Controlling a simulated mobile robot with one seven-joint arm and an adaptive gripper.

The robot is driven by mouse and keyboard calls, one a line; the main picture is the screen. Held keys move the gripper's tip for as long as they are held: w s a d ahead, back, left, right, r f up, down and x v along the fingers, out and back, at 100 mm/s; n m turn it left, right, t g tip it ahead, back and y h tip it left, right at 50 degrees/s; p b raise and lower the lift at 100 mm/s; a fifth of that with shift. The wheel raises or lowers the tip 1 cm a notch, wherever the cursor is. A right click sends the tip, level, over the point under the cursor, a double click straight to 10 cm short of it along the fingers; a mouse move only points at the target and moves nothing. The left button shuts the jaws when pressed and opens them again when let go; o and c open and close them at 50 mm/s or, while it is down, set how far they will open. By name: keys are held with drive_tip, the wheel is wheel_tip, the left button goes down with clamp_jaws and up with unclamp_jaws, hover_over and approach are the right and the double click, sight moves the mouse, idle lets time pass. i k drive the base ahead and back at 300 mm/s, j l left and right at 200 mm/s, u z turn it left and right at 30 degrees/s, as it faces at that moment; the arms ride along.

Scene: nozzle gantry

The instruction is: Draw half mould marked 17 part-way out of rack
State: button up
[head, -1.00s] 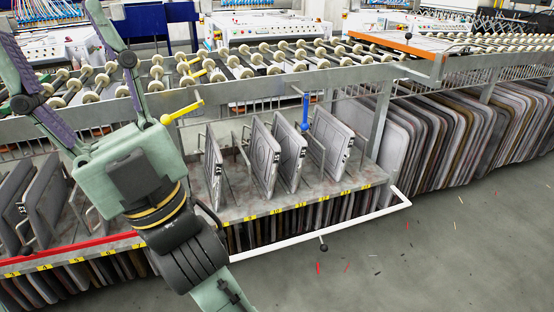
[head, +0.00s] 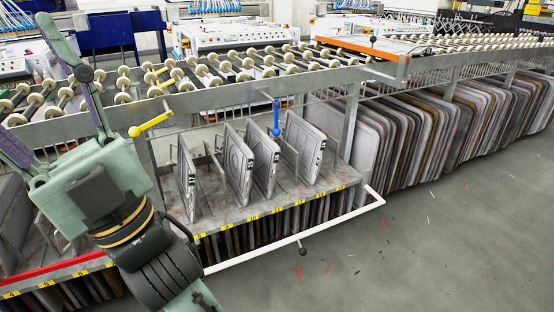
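Several grey half moulds stand on edge in the rack (head: 262,205). Four show clearly: a thin one (head: 187,180), two with drawn outlines (head: 237,165) and (head: 264,165), and one at the right (head: 303,148). Their edge marks are too small to read, so I cannot tell which is 17. My gripper (head: 22,95) is at the left, pointing up and left, left of these moulds and apart from them. Its fingers are spread with nothing seen between them; one runs out of the frame. My arm hides part of the rack at the left.
A white bar (head: 300,240) with a black knob runs along the rack's front. A roller conveyor (head: 240,75) lies above. More panels (head: 420,140) stand at the right. The floor (head: 440,250) in front is open.

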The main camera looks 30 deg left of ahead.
sight(185, 171)
drive_tip(key=u, duration=1.35)
